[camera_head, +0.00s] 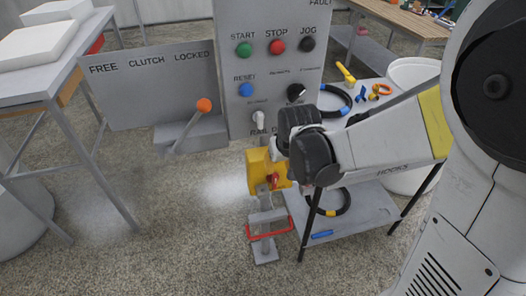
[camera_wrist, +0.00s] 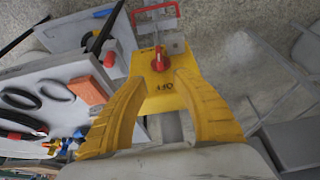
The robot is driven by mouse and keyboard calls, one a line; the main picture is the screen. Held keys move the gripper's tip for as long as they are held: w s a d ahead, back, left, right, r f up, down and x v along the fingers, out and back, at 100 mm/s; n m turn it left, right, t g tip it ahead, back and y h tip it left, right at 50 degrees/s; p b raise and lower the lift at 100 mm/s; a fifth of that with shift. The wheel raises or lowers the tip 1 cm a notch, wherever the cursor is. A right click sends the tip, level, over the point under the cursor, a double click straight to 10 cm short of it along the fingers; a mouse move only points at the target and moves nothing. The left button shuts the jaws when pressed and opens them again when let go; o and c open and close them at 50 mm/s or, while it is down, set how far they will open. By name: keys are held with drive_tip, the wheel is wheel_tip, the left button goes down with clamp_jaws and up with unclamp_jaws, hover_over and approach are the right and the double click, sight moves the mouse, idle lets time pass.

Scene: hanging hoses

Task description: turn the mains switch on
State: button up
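The mains switch is a yellow box (camera_head: 256,176) with a red knob (camera_head: 271,182), below the grey control panel. In the wrist view the yellow box (camera_wrist: 160,101) fills the middle, its red knob (camera_wrist: 158,60) beyond the lettering, which appears to read OFF. My gripper (camera_wrist: 164,80) is open and empty, its two yellow fingers spread on either side of the view of the box. The knob lies past the fingertips, apparently untouched. In the head view my dark gripper (camera_head: 292,148) is above and right of the knob and covers part of the box.
The grey control panel (camera_head: 267,95) has coloured buttons. A clutch lever with an orange knob (camera_head: 204,105) stands to its left. A red-framed metal stand (camera_head: 268,228) is below the switch. A hose table (camera_head: 368,208) is at the right. Floor at front left is clear.

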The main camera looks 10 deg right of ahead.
sight(275, 176)
drive_tip(key=b+x, duration=0.5)
drive_tip(key=x, duration=0.5)
drive_tip(key=shift+w+f, duration=0.15)
clamp_jaws()
